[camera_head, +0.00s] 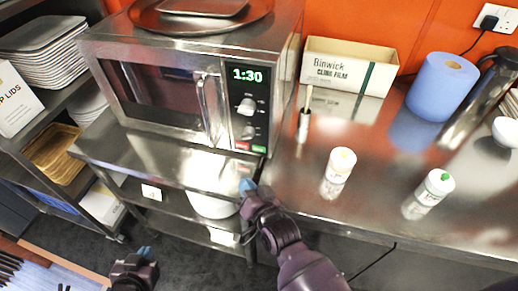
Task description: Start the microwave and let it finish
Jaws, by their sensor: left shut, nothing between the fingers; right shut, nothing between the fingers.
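The steel microwave (180,90) stands on the steel counter with its door closed. Its green display (247,75) reads 1:30. Below the display are two knobs (247,106), and at the bottom of the panel are a red button (242,146) and a green button (258,149). My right gripper (248,187) is shut and empty, in front of and below the panel near the counter's front edge, apart from the buttons. My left gripper (145,252) is shut and empty, low at the bottom left, away from the microwave.
On the counter (300,190) stand a cling film box (347,66), a blue paper roll (441,86), a brush (304,124) and two white bottles (341,164). A rack with stacked trays (45,45) is at the left.

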